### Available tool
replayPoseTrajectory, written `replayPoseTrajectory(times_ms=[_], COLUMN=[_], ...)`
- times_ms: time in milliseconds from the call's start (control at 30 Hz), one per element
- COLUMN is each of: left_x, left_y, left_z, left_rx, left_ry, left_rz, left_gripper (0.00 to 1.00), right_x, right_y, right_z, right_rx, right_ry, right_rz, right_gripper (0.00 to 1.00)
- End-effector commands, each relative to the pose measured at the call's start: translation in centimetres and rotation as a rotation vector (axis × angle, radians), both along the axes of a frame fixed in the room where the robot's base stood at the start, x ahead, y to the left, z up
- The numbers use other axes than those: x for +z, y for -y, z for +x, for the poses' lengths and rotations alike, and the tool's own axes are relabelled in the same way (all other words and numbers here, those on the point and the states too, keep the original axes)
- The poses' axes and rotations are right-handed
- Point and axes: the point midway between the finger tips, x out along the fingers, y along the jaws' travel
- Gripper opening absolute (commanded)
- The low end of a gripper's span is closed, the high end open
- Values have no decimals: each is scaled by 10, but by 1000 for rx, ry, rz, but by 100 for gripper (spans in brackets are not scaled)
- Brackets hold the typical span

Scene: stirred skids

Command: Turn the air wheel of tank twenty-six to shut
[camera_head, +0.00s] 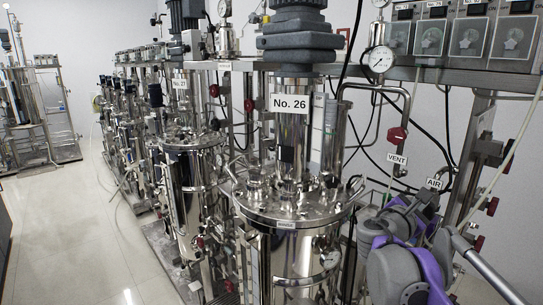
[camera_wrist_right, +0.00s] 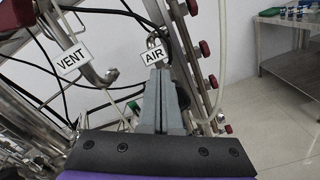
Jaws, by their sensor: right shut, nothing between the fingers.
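Tank twenty-six (camera_head: 290,240) is a shiny steel vessel labelled No. 26 in the middle of the head view. The AIR label (camera_head: 434,184) hangs to its right; it also shows in the wrist view (camera_wrist_right: 154,57), just beyond my fingertips. I cannot make out the air wheel itself; my gripper seems to cover that spot. My right gripper (camera_wrist_right: 160,72) is shut and empty, its grey fingers together and pointing at the AIR label. In the head view my right gripper (camera_head: 426,197) is just below that label; contact is not clear. My left gripper is not in view.
A red wheel (camera_head: 397,134) sits above the VENT label (camera_head: 397,159), left of the AIR label. A steel post with several red knobs (camera_wrist_right: 204,48) stands close right of my fingers. Black hoses and pipes cross behind. Tank No. 27 (camera_head: 190,190) stands left; the floor farther left is clear.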

Motion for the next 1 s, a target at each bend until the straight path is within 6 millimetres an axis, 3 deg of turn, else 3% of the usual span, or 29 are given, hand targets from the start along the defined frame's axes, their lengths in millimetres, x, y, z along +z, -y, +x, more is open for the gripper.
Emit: replayPoseTrajectory(times_ms=[1000], left_x=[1], left_y=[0], left_z=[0], left_rx=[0], left_ry=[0], left_rz=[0], left_gripper=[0], right_x=[-9], right_y=[1], right_z=[-2], right_rx=[1], right_ry=[0], right_rz=[3], right_gripper=[0])
